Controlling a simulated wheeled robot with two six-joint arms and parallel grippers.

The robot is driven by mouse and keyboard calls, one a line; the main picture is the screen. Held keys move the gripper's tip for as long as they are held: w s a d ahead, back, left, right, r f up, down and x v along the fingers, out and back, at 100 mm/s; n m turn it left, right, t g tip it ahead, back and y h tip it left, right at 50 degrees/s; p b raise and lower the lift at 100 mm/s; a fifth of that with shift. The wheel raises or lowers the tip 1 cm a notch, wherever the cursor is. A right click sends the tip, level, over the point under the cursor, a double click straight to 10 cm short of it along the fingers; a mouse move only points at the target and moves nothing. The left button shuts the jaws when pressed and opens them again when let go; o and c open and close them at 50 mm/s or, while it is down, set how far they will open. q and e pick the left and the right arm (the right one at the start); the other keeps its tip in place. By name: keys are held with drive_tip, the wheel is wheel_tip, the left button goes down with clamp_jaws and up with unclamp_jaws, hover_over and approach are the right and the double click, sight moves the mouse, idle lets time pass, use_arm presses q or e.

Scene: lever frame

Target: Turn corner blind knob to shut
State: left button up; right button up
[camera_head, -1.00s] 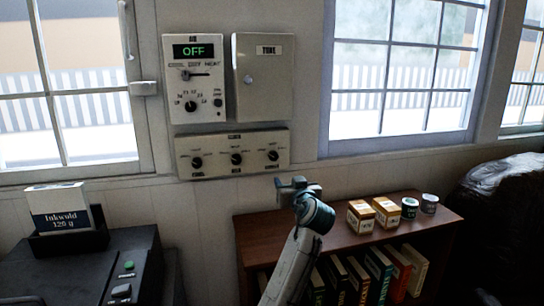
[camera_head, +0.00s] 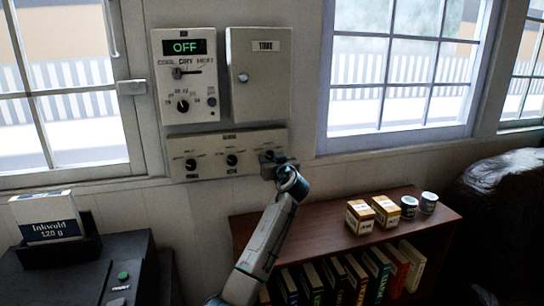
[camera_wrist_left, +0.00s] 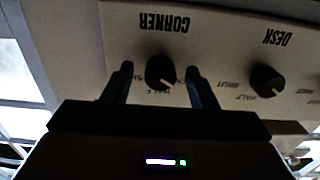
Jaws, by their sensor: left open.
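The blind panel (camera_head: 212,170) is a wide beige box on the wall with a row of three black knobs. The corner knob (camera_wrist_left: 160,71), under the printed word CORNER, is black with a white pointer mark; its lettering looks upside down in the left wrist view. My left gripper (camera_wrist_left: 158,78) is open, with one finger on each side of this knob. Whether the fingers touch it I cannot tell. In the head view my left gripper (camera_head: 277,163) is at the panel's right end and partly hides the knob there. My right gripper is not in view.
The desk knob (camera_wrist_left: 267,80) is beside the corner knob. Above the panel are a thermostat (camera_head: 205,105) reading OFF and a wall box (camera_head: 272,95). Below right stands a bookshelf (camera_head: 310,235) with small boxes and tins. A dark machine (camera_head: 70,275) is at lower left.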

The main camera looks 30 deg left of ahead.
use_arm(q)
drive_tip(key=shift+w+a, duration=0.1)
drive_tip(key=shift+a, duration=0.05)
drive_tip(key=shift+f, duration=0.1)
drive_tip(key=c, duration=1)
drive_tip(key=shift+o, duration=0.2)
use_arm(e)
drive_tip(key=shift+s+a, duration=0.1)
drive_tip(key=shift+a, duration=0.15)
